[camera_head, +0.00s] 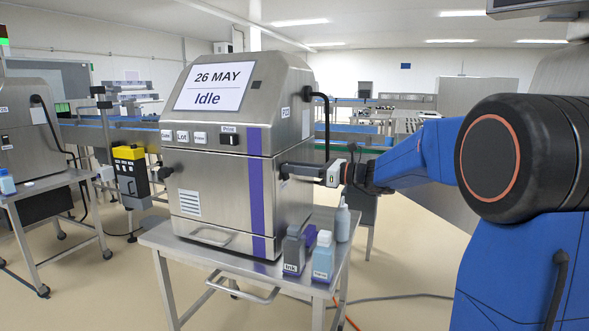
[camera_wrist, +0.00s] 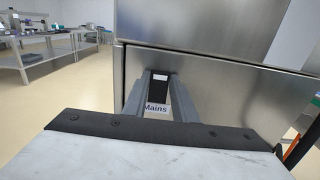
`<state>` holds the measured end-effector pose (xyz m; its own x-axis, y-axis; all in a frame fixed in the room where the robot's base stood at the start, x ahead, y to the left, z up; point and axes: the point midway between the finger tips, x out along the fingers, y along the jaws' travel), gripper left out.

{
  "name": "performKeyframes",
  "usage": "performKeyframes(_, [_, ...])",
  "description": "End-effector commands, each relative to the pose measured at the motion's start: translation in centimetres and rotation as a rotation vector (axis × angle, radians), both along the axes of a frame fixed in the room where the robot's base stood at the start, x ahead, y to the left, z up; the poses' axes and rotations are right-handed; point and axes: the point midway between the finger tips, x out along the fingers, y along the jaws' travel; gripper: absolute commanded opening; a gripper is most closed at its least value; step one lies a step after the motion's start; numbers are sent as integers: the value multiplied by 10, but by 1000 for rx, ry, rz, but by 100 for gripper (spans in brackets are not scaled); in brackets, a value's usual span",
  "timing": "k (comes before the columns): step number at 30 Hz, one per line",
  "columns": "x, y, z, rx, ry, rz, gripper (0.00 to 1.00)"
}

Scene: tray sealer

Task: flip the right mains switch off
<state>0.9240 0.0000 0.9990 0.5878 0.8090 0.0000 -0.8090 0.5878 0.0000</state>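The mains switch (camera_wrist: 158,88) shows in the wrist view as a small black block with a white patch at its top, on the steel side of the machine. A white "Mains" label (camera_wrist: 157,107) is below it. My gripper (camera_wrist: 158,80) faces this panel, its two grey fingers apart, one on each side of the switch. I cannot tell whether the fingertips touch it. In the head view, my gripper (camera_head: 284,170) is at the right side of the machine (camera_head: 218,170), whose screen reads "26 MAY" and "Idle". The switch is hidden there.
An ink bottle (camera_head: 293,250), a blue-white bottle (camera_head: 323,258) and a grey bottle (camera_head: 342,223) stand on the cart (camera_head: 190,248) below my arm. A black cable (camera_head: 326,120) loops from the machine's right side above my gripper. Another machine (camera_head: 30,130) stands at left.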

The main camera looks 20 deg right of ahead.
Motion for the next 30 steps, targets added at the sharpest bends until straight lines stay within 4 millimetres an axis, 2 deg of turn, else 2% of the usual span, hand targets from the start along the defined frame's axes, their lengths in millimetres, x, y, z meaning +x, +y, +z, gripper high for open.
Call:
performKeyframes(7, [0,0,-3,36,-21,2,3])
performKeyframes(18, [-1,-1,-10,218,-153,3,3])
performKeyframes(30, [-2,-2,-10,238,-173,1,3])
